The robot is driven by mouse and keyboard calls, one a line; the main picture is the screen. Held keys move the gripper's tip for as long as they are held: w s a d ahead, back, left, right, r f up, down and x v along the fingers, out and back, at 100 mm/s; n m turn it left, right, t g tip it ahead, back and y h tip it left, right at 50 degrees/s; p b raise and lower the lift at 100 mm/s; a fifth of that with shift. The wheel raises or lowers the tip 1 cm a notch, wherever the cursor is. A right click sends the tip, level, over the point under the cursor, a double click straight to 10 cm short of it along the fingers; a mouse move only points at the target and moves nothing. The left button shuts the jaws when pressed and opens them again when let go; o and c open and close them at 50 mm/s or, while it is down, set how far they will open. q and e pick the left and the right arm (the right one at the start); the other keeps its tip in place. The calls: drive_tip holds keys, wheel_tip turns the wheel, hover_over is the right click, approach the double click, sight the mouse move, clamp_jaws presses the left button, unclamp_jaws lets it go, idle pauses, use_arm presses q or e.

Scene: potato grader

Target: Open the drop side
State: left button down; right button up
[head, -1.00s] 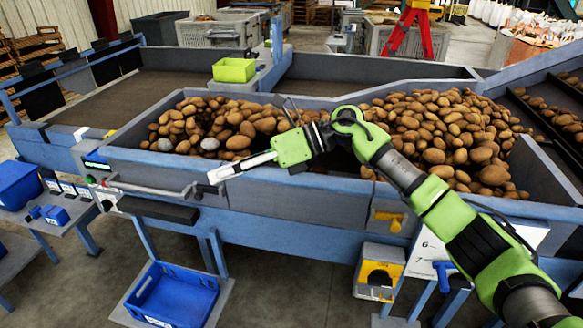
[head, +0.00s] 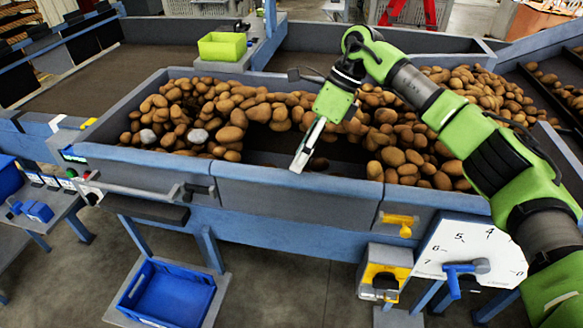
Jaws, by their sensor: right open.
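The drop side looks to be the grey front panel (head: 290,203) of the potato-filled bin; it stands upright, level with the wall beside it. A yellow latch handle (head: 398,220) sits at its right end. A dark fitting (head: 197,192) sits near its left end. My right gripper (head: 300,160) is open and empty, above the panel's top edge, with its fingers pointing down and toward the front. I cannot tell whether it touches the edge. My left gripper is out of view.
Potatoes (head: 190,110) fill the bin, with a bare dark patch behind the panel. A blue crate (head: 168,292) stands low in front. A yellow-grey box (head: 384,272) and a numbered dial with a blue handle (head: 470,255) are at front right. A green tray (head: 222,46) is behind.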

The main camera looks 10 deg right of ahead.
sight(292, 172)
drive_tip(key=p+x, duration=0.1)
drive_tip(key=x, duration=0.4)
drive_tip(key=shift+a, duration=0.1)
drive_tip(key=shift+a+f, duration=0.1)
drive_tip(key=shift+f, duration=0.25)
drive_tip(key=shift+c, duration=1.2)
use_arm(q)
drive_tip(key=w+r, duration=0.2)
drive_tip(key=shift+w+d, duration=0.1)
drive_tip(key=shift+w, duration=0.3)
use_arm(e)
clamp_jaws()
